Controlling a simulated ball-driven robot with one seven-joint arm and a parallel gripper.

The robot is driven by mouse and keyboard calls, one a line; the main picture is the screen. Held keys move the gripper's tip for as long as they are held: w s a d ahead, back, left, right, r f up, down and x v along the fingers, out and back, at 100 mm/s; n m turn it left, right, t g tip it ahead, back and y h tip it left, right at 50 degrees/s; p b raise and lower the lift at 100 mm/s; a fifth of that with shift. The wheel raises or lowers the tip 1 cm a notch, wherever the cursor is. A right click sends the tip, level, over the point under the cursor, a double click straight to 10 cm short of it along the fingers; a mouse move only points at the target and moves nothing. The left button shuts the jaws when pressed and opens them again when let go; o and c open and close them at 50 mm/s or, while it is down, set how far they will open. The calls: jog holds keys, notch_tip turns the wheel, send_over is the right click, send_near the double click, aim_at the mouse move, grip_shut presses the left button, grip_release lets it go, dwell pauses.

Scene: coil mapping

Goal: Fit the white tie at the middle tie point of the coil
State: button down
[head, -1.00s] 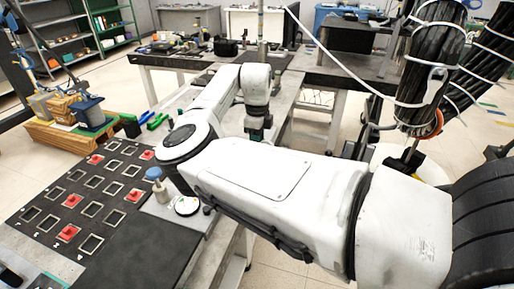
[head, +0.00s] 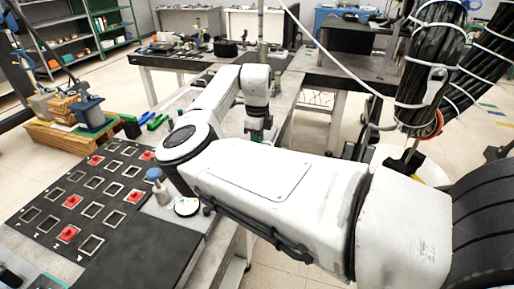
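A thick bundle of black cable (head: 432,62) hangs at the upper right, bound by several thin white ties (head: 436,24). It may be the coil, but I cannot tell for sure. I cannot pick out a middle tie point or a loose white tie. My arm reaches from the right to the left, then bends back toward the far bench. My gripper (head: 258,136) points down at its end, over the grey bench, well left of the cable bundle. Its fingers are small and dark, and I cannot see whether they hold anything.
A dark board (head: 56,213) with square frames and several red pieces (head: 135,196) lies at the lower left. A small bottle (head: 160,191) and a round dial (head: 186,207) stand beside my arm. Green items (head: 153,121) lie on the bench. A dark-topped table (head: 345,75) stands behind.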

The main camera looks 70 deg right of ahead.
jog(key=shift+r+p, duration=0.8)
jog(key=shift+r, duration=0.1)
jog(key=shift+r+p, duration=1.55)
jog(key=shift+r, duration=0.25)
jog(key=shift+f, duration=0.15)
